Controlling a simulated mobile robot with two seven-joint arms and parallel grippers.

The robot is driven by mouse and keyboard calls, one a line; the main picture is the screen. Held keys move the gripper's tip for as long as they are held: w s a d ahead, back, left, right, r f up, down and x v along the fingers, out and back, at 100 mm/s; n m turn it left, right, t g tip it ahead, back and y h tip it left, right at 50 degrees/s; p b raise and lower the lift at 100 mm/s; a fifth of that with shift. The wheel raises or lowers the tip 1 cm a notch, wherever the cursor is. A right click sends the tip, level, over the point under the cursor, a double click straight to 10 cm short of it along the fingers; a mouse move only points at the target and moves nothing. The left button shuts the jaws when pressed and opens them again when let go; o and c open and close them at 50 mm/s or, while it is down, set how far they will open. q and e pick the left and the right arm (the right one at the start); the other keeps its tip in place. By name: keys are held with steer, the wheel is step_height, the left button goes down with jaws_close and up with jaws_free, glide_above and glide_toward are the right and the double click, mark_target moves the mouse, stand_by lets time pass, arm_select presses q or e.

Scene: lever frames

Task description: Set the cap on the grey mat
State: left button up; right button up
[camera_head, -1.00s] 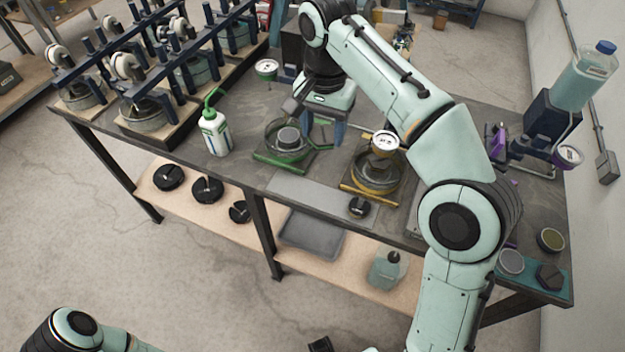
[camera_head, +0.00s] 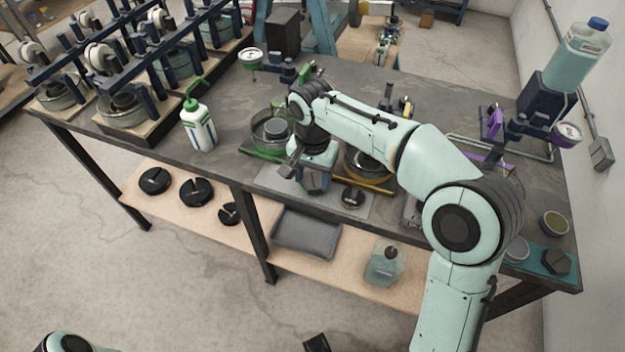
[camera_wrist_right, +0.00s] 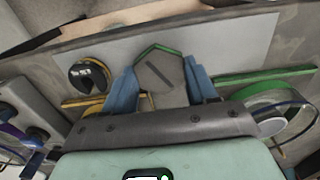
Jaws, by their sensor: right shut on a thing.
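The cap (camera_wrist_right: 160,78) is a grey, angular piece with a slot line and a green edge. In the right wrist view it sits between the blue fingertips of my right gripper (camera_wrist_right: 165,85), which is shut on it. In the head view my right gripper (camera_head: 315,181) is over the grey mat (camera_head: 271,181), a flat light-grey sheet at the front of the bench. The mat also shows in the wrist view (camera_wrist_right: 215,42). I cannot tell whether the cap touches the mat. My left gripper is out of view.
A black slotted weight (camera_head: 352,196) lies on the mat, right of the gripper. Behind stand a green-based stand (camera_head: 262,152) and a yellow-based stand (camera_head: 372,182). A white bottle with a green spout (camera_head: 198,122) is at left. A lower shelf holds a grey tray (camera_head: 306,232).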

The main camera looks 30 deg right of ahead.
mark_target(313, 181)
steer(key=shift+f, duration=0.65)
steer(key=shift+f, duration=0.2)
steer(key=o, duration=1.3)
steer(key=shift+c, duration=0.2)
steer(key=shift+r, duration=0.1)
step_height(313, 181, up, 12)
steer(key=p, duration=0.3)
